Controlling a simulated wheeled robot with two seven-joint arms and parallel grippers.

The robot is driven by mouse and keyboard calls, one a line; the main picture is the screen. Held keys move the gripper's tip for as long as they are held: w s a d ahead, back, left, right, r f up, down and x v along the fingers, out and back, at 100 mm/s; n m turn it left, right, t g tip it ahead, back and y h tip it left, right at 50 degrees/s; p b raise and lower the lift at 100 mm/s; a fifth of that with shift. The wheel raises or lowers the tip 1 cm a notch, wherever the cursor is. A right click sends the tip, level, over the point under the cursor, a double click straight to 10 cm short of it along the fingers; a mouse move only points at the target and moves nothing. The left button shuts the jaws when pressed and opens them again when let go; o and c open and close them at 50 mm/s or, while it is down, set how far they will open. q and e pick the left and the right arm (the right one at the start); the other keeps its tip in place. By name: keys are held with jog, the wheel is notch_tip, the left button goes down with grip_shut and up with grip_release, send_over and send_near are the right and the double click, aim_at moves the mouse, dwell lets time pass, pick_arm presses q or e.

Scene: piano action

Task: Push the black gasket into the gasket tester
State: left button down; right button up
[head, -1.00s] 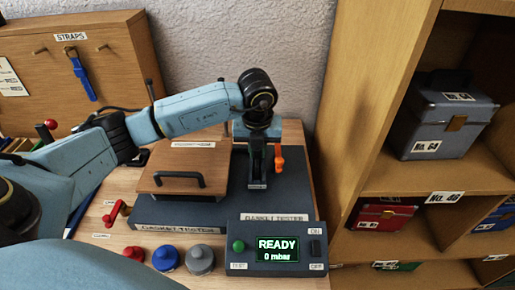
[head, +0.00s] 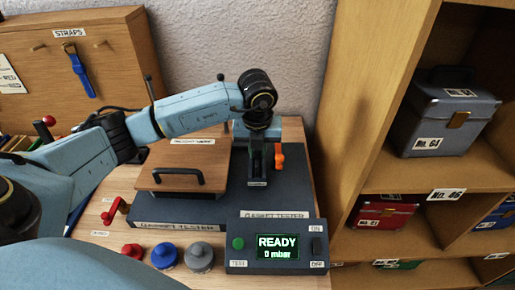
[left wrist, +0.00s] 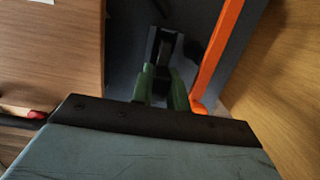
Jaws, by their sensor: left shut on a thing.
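The gasket tester (head: 225,205) is a dark slab on the wooden bench, with a brown lid (head: 185,160) shut at its left. My left gripper (head: 257,180) points down over the tester's right part, beside an orange lever (head: 279,158). In the left wrist view its green fingertips (left wrist: 162,88) are closed on a dark piece, which I take to be the black gasket (left wrist: 164,50). The gasket is mostly hidden by the fingers, and I cannot tell how deep it sits. The orange lever (left wrist: 216,52) stands right of the fingers there. My right gripper is not in view.
A control box (head: 276,245) in front reads READY, 0 mbar. Red, blue and grey round pieces (head: 165,256) stand front left, near a red crank (head: 116,210). A shelf unit (head: 362,130) with cases rises at the right. A wall stands close behind.

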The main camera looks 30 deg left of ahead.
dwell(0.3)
pick_arm(q)
jog(key=c, duration=1.1)
grip_release()
jog(key=shift+o, duration=0.2)
jog(key=shift+r+p, duration=2.65)
jog(key=shift+r, duration=1.15)
jog(key=shift+f, duration=0.1)
